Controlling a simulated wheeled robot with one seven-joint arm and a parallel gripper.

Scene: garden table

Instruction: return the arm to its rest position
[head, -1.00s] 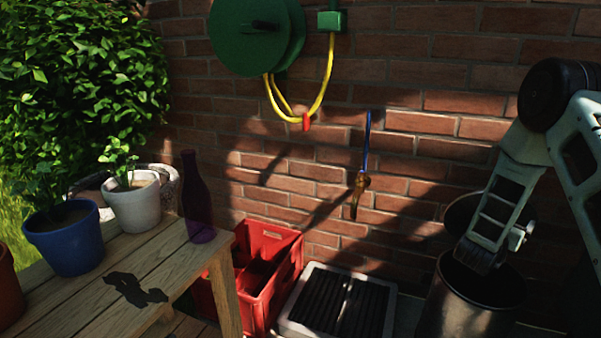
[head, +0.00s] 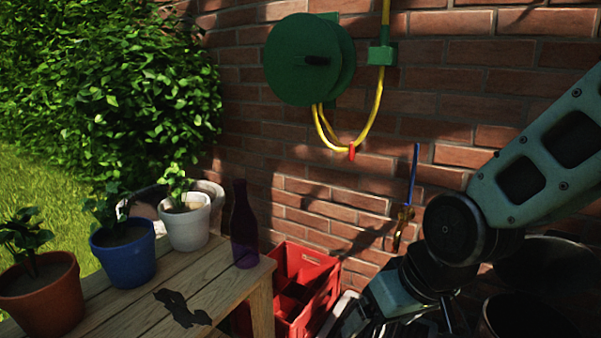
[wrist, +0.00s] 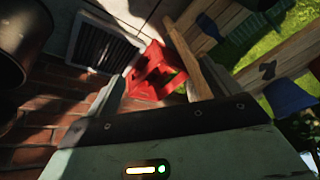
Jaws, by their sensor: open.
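My arm (head: 545,165) enters the head view from the right. It bends at a dark round joint (head: 455,230) and runs down towards the bottom edge, in front of the wall and the bins. My gripper (wrist: 152,88) shows in the wrist view with its two fingers apart and nothing between them. Beyond the fingers, a red crate (wrist: 152,70) stands on the ground. In the head view I cannot make out the fingertips.
A wooden table (head: 225,270) at left bears a purple bottle (head: 244,225), a white pot (head: 187,228), a blue pot (head: 124,255) and a terracotta pot (head: 45,300). The red crate (head: 305,275) stands beside it. A green hose reel (head: 308,60) hangs on the brick wall. Dark bins (head: 535,315) stand at right.

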